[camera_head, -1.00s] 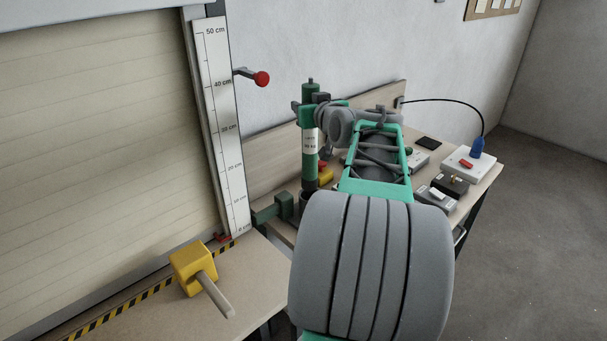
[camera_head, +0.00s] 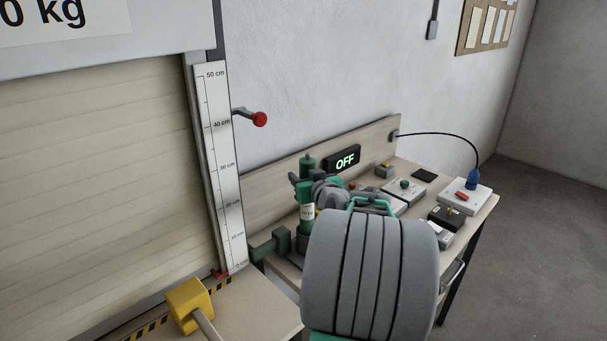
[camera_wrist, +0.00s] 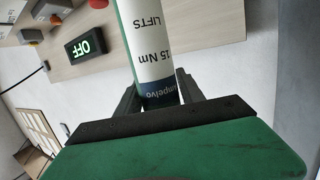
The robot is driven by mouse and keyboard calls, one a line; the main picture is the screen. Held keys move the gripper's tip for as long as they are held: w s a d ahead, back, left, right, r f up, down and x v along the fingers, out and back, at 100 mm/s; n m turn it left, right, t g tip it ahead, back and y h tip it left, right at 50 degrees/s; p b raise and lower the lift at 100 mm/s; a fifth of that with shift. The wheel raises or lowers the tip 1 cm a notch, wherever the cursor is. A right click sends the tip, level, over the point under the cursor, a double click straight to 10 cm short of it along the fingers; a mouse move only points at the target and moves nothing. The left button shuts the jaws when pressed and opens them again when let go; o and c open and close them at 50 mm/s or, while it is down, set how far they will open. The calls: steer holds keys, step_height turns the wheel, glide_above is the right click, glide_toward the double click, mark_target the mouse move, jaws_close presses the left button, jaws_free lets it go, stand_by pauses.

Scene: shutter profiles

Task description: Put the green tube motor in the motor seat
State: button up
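The green tube motor (camera_head: 305,228) stands upright over the left part of the bench in the head view, with a white label on its side. It also fills the upper middle of the wrist view (camera_wrist: 155,45), with the label "15 Nm" facing the camera. My gripper (camera_head: 305,188) is shut on the tube motor below its top, one dark finger on each side in the wrist view (camera_wrist: 159,92). The tube's lower end is low, near the bench top. My arm covers part of this area, so I cannot tell whether the end sits in the motor seat.
A dark green bracket (camera_head: 270,244) is left of the tube, beside the shutter and its scale (camera_head: 221,170). A display (camera_head: 343,160) reads OFF. Control boxes (camera_head: 465,196) with a blue plug stand at the bench's right. A yellow block with a handle (camera_head: 190,305) is front left.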

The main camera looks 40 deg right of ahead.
steer(key=shift+o, duration=1.4)
steer(key=b+v, duration=0.2)
steer(key=v, duration=1)
steer(key=shift+a, duration=0.1)
